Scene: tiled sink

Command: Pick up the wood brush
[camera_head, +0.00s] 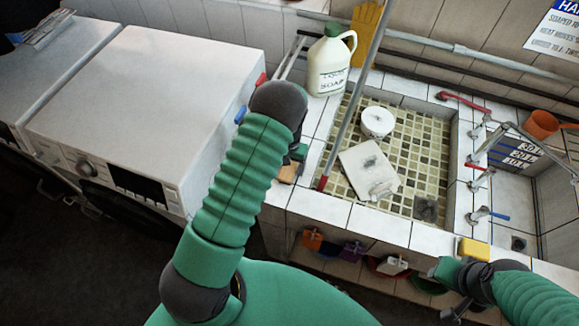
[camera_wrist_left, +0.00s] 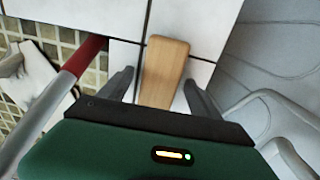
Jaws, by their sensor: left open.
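The wood brush (camera_wrist_left: 166,70) shows in the left wrist view as a plain light-brown wooden block on white tiles. Its near end lies between the two fingers of my left gripper (camera_wrist_left: 158,77), which is open with a gap on each side. Any bristles are hidden. In the head view, a small brown part of the brush (camera_head: 289,173) shows on the tiled ledge, mostly covered by my left gripper (camera_head: 298,158). My right gripper (camera_head: 456,288) is at the lower right by the sink's front edge; its finger state is unclear.
A pole with a red end (camera_wrist_left: 78,60) leans left of the brush. The tiled basin (camera_head: 425,165) holds a white board (camera_head: 369,170) and a white round item (camera_head: 377,122). A soap jug (camera_head: 329,65) stands behind. A white machine (camera_head: 150,100) is at left; a yellow sponge (camera_head: 473,249) at right.

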